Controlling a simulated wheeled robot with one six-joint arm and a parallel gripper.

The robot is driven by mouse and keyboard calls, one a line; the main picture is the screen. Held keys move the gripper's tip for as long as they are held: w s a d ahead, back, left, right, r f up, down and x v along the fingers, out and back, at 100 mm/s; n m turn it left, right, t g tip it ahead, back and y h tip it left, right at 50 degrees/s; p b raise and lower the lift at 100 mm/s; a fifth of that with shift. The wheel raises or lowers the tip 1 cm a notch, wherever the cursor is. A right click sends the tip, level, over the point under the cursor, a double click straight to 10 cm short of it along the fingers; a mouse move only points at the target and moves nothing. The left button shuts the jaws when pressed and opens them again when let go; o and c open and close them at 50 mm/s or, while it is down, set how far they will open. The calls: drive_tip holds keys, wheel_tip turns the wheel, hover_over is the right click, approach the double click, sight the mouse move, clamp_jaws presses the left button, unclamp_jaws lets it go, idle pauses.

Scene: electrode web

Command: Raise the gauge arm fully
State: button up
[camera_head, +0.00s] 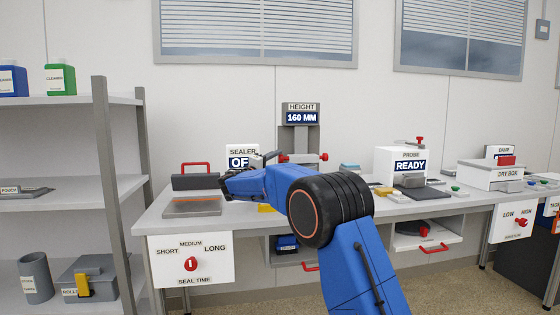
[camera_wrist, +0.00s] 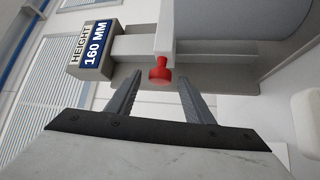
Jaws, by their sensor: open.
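The height gauge (camera_head: 301,140) stands at the back of the bench, and its display (camera_head: 301,117) reads 160 MM. Its pale gauge arm (camera_wrist: 165,28) crosses the grey column low down, below the display. A red knob (camera_wrist: 159,72) sits on the end of the arm; it also shows in the head view (camera_head: 283,158). My gripper (camera_wrist: 159,78) is open, with one finger on each side of the knob in the wrist view. I cannot tell whether a finger touches it. In the head view my gripper (camera_head: 268,158) is beside the knob, partly hidden by my wrist.
The sealer (camera_head: 196,181) with a red handle stands left of the gauge. The white probe unit (camera_head: 400,165) stands to the right, and the dry box (camera_head: 490,175) farther right. A drawer (camera_head: 425,238) stands open under the bench. Shelves (camera_head: 70,100) stand at the left.

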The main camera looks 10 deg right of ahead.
sight(279, 159)
drive_tip(key=shift+x, duration=1.6)
clamp_jaws()
drive_tip(key=shift+r, duration=2.5)
unclamp_jaws()
drive_tip(key=shift+a, duration=0.1)
drive_tip(key=v, duration=1.7)
drive_tip(key=shift+s, duration=0.15)
